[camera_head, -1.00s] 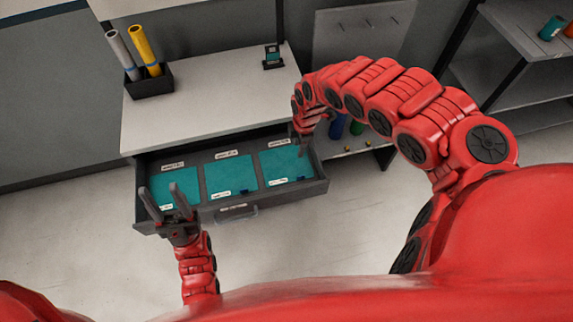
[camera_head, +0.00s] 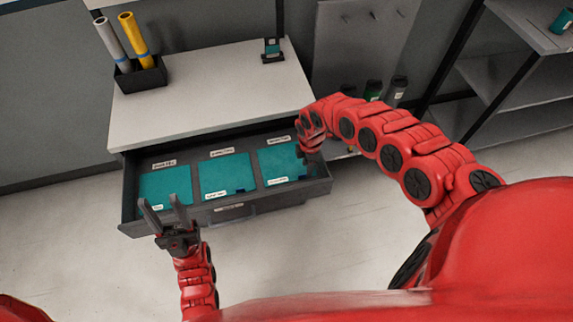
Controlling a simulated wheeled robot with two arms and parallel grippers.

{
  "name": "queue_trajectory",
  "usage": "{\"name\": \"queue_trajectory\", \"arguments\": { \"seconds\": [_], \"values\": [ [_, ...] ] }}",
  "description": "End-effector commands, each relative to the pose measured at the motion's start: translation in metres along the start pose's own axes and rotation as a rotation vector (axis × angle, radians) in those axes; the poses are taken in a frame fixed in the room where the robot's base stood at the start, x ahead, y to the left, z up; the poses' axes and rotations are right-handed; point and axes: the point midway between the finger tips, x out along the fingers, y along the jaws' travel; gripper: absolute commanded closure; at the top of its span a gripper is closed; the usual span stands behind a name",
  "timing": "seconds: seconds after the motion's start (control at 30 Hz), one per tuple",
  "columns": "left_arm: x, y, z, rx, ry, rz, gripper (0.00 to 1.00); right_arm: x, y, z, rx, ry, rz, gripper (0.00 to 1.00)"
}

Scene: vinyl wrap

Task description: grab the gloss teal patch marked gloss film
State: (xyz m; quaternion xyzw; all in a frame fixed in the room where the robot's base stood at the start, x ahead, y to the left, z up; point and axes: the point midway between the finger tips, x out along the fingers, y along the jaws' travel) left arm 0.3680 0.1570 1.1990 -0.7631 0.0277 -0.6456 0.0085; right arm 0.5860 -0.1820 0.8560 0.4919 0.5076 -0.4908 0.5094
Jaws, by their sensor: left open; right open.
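The open drawer (camera_head: 128,190) holds three teal patches side by side in separate compartments: a left patch (camera_head: 165,185), a middle patch (camera_head: 227,174) and a right patch (camera_head: 277,163). Each has small white labels, too small to read, so I cannot tell which is marked gloss film. My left gripper (camera_head: 162,212) is open and empty at the drawer's front left, over the near edge of the left patch. My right gripper (camera_head: 304,154) is at the drawer's right end, beside the right patch; its fingers are small and partly hidden by its wrist.
A white countertop (camera_head: 205,100) lies above the drawer. On it stand a black holder (camera_head: 140,76) with grey and yellow rolls and a small dark stand (camera_head: 272,50). Jars (camera_head: 373,90) are at the right, near open shelves (camera_head: 510,75). Floor in front is clear.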

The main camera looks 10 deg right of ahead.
Motion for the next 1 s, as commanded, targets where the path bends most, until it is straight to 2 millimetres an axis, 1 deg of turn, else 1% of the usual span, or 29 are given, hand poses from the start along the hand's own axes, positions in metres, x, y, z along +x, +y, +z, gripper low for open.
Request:
{"name": "queue_trajectory", "arguments": {
  "seconds": [0.07,0.17,0.2,0.3,0.4,0.67,0.7,0.87,0.9,0.93,1.0],
  "values": [
    [0.0,0.0,0.0,0.0,0.0,0.0,0.5,0.011,-0.001,-0.004,0.001,0.006,-0.006,0.57],
    [0.006,0.0,-0.001,0.0,0.0,0.0,0.5,0.02,0.002,-0.006,-0.001,0.007,-0.005,0.57],
    [0.007,0.0,-0.001,0.0,0.0,0.0,0.5,0.026,0.002,-0.006,-0.001,0.005,-0.007,0.57],
    [0.008,0.0,-0.001,0.0,0.0,0.0,0.5,0.035,0.004,-0.006,0.001,0.006,-0.001,0.57],
    [0.009,-0.001,-0.002,0.0,0.0,0.0,0.5,0.043,0.003,-0.005,0.0,0.004,-0.004,0.57],
    [0.009,0.0,-0.001,0.0,0.0,0.0,0.5,0.046,0.003,-0.003,0.0,0.0,-0.003,0.57],
    [0.009,0.0,-0.002,0.0,0.0,0.0,0.5,0.046,0.003,-0.003,0.0,0.0,-0.003,0.59],
    [0.009,0.0,-0.002,0.0,0.0,0.0,0.5,0.046,0.003,-0.003,0.0,0.001,-0.003,0.88],
    [0.009,0.0,-0.001,0.0,0.0,0.0,0.5,0.046,0.003,-0.003,0.0,0.001,-0.003,0.95],
    [0.009,0.0,-0.001,0.0,0.0,0.0,0.5,0.046,0.003,-0.003,0.0,0.001,-0.003,1.0],
    [0.009,0.0,-0.001,0.0,0.0,0.0,0.5,0.046,0.003,-0.003,0.0,0.001,-0.003,1.0]
  ]
}}
